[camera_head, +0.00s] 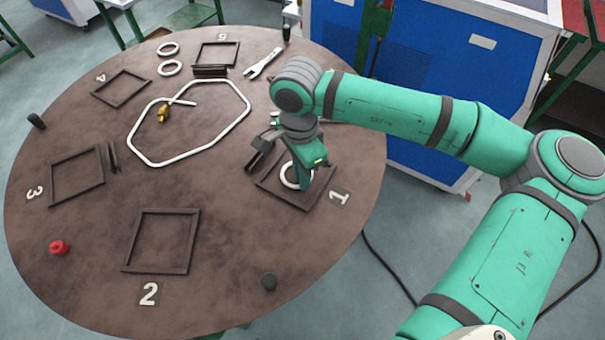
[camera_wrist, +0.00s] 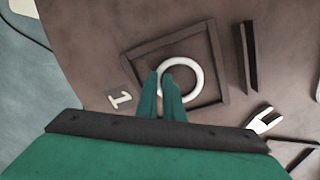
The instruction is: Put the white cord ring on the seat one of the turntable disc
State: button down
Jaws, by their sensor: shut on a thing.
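The white cord ring (camera_head: 289,176) is at seat one, the square dark frame (camera_head: 280,197) beside the "1" label on the turntable disc (camera_head: 225,225). In the wrist view the ring (camera_wrist: 196,70) shows inside the outline of the frame (camera_wrist: 217,62). My gripper (camera_head: 304,182) points down over this seat. Its fingertips (camera_wrist: 163,80) are close together and shut on the near left side of the ring. The fingers hide that part of the ring. I cannot tell whether the ring touches the disc.
Two more white rings (camera_head: 170,68) lie at the back. A white hose loop (camera_head: 180,158) with a brass fitting (camera_head: 163,113) lies mid-disc. A wrench (camera_head: 263,64), dark plates (camera_wrist: 246,58), a red knob (camera_head: 60,248) and black knobs (camera_head: 269,282) are about. Other square frames (camera_head: 160,212) sit around the disc.

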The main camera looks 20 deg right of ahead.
jog(key=c, duration=1.9)
grip_release()
notch_tip(320, 180, up, 12)
jog(key=shift+w, duration=0.35)
